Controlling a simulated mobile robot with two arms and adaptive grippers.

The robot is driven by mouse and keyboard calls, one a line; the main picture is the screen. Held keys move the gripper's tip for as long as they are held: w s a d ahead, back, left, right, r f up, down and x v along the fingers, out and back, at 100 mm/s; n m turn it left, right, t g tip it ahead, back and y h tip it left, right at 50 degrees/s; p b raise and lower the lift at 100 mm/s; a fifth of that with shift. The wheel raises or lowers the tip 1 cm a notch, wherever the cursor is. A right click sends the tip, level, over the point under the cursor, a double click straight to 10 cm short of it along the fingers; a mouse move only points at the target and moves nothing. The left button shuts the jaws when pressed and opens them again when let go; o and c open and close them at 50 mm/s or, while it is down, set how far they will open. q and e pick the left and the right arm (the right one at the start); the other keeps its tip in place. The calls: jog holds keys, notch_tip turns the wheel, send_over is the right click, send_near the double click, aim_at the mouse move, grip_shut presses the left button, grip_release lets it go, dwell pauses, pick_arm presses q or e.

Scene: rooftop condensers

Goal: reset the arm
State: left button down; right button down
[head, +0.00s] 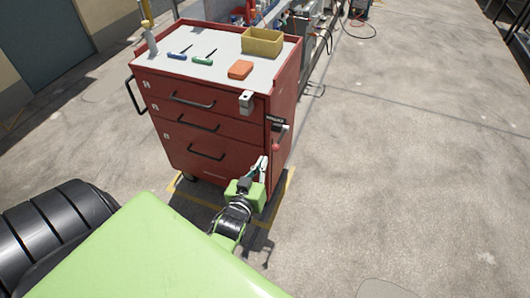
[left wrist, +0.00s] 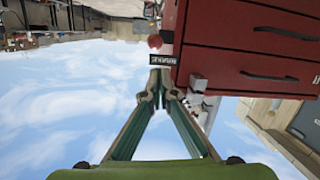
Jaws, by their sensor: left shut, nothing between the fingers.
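My left gripper (head: 262,166) is shut and empty, in front of the right front edge of a red tool cabinet (head: 190,142). In the left wrist view my gripper's green fingers (left wrist: 160,78) meet at the tips with nothing between them. That view is turned over, with sky behind the fingers. The cabinet (left wrist: 245,50) fills its upper right. A red knob (head: 276,147) and a dark label plate (head: 275,120) are on the cabinet's right side; the fingertips appear just below the plate (left wrist: 163,60) in the wrist view. My right gripper is not in view.
The cabinet's top holds a yellow bin (head: 262,42), an orange block (head: 240,69), screwdrivers (head: 203,59) and a bottle (head: 150,37). A grey box (head: 246,102) juts from its front. Cables (head: 358,28) lie behind. Concrete floor (head: 410,150) at right is mostly clear.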

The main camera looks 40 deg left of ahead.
pick_arm(q)
jog(key=shift+s, duration=0.1)
dwell(0.5)
jog(key=s+d+f+m+g+h, duration=0.15)
jog(key=s+d+f, duration=0.25)
jog(key=f, duration=0.5)
jog(key=s+d+f+m+g+h, duration=0.1)
jog(key=s+d+f+g, duration=0.25)
jog(key=f, duration=0.65)
jog(key=s+d+f+m+g+h, duration=0.2)
jog(key=s+d+f, duration=0.25)
jog(key=f, duration=0.45)
jog(key=s+f+m+g, duration=0.1)
jog(key=s+f, duration=0.4)
jog(key=s, duration=0.5)
jog(key=s+a+f+m+g, duration=0.1)
jog(key=s+f+g, duration=0.3)
jog(key=s, duration=0.6)
jog(key=s+a+f+m+g, duration=0.1)
jog(key=s+f+g, duration=0.1)
jog(key=s+f, duration=0.5)
jog(key=s, duration=0.3)
jog(key=shift+s, duration=0.25)
jog(key=shift+s, duration=0.1)
